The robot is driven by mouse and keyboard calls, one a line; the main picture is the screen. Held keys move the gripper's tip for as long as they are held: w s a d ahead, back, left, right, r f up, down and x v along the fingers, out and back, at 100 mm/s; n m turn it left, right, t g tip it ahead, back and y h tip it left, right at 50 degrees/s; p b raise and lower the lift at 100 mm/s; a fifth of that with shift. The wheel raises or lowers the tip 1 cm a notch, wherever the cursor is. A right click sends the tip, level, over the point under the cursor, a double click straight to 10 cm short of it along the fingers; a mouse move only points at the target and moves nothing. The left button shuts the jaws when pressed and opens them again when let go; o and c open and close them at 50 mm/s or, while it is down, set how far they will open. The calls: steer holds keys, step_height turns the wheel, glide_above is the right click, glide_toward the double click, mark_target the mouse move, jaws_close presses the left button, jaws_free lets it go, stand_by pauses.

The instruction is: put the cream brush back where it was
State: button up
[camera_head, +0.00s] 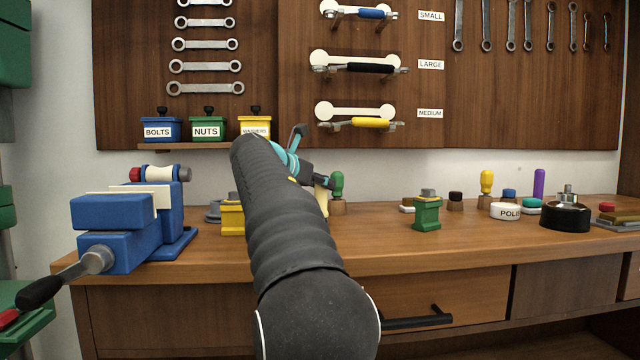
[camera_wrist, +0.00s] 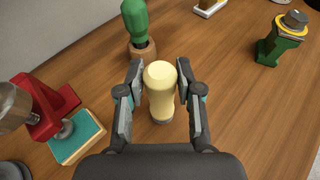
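The cream brush (camera_wrist: 160,88) is upright between the two fingers of my gripper (camera_wrist: 160,72) in the wrist view.
A green-handled brush (camera_wrist: 138,25) stands just beyond my gripper on the bench (camera_head: 370,248). A green block (camera_head: 426,213) stands right, with bare wood between. A blue vise (camera_head: 125,230) is at far left.

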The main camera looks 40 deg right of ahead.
steer(key=shift+o, duration=1)
steer(key=p+v, duration=0.1)
steer(key=v, duration=1.1)
steer(key=shift+r, duration=0.15)
